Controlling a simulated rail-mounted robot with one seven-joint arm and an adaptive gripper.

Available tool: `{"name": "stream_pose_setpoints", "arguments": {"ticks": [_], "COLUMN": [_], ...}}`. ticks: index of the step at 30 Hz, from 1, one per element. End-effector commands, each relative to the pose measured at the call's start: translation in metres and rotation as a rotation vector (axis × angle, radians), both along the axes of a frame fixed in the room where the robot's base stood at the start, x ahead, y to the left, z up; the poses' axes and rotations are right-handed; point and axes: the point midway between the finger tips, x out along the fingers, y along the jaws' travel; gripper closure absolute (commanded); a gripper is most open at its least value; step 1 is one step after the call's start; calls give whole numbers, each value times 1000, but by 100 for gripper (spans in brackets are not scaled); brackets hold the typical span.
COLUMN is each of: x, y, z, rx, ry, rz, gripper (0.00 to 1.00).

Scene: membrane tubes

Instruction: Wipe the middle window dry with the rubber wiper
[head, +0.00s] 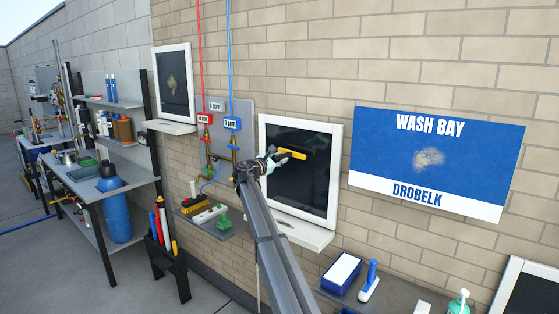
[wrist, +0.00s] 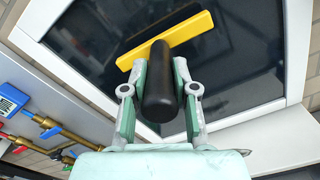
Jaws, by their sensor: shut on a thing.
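The middle window (head: 298,180) has a white frame and a dark pane, and stands in the brick wall at the centre of the head view. In the wrist view the pane (wrist: 235,65) fills much of the picture. My gripper (head: 270,160) is in front of the pane's left part. Its fingers (wrist: 160,85) are shut on the black handle of the rubber wiper (wrist: 160,105). The wiper's yellow head (head: 296,154) lies across the upper half of the pane, slightly tilted. I cannot tell whether its edge touches the glass.
A white sill (head: 305,235) juts out below the window. Valves and pipes (head: 232,125) are on a panel to its left. A blue wash bay sign (head: 437,160) hangs to the right. A shelf (head: 400,293) with a brush and a blue box is below right.

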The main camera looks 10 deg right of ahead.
Motion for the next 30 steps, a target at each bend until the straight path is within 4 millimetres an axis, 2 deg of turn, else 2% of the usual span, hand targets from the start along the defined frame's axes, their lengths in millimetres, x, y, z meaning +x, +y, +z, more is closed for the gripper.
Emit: {"name": "stream_pose_setpoints", "arguments": {"ticks": [30], "x": [13], "y": [-13], "z": [1], "rx": [-1], "ry": [-1], "rz": [0], "gripper": [100]}}
